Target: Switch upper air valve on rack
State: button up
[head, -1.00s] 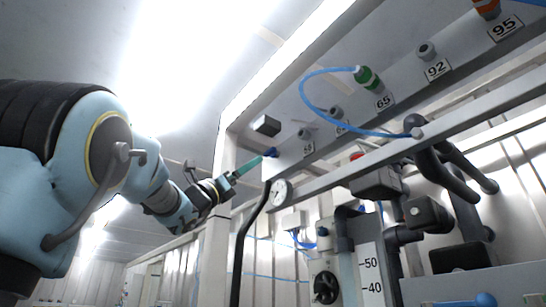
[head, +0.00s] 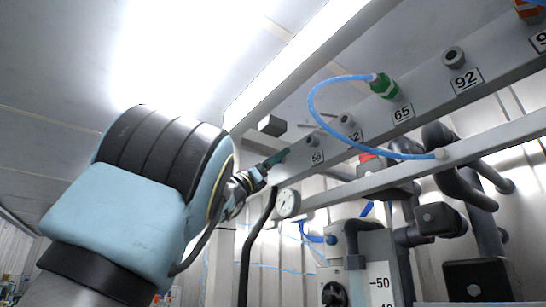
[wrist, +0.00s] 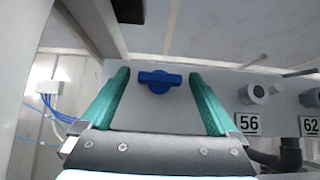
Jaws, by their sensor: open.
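The upper air valve has a blue handle (wrist: 160,80) on the pale rack panel, and it lies crosswise in the wrist view. My gripper (wrist: 160,95) is open, with its two green fingers on either side of the handle and a gap to each side. I cannot tell how far the fingertips are from the panel. In the head view my gripper (head: 276,159) reaches the left end of the rack's upper beam, and the blue handle is hidden there.
Labelled ports 56 (head: 313,142), 65 (head: 385,87) and 92 (head: 454,57) run to the right along the beam. A blue hose (head: 322,123) loops from the green fitting. A pressure gauge (head: 287,203) sits below my gripper. A dark block (wrist: 128,10) is above the handle.

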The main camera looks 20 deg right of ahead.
jog(key=c, duration=1.4)
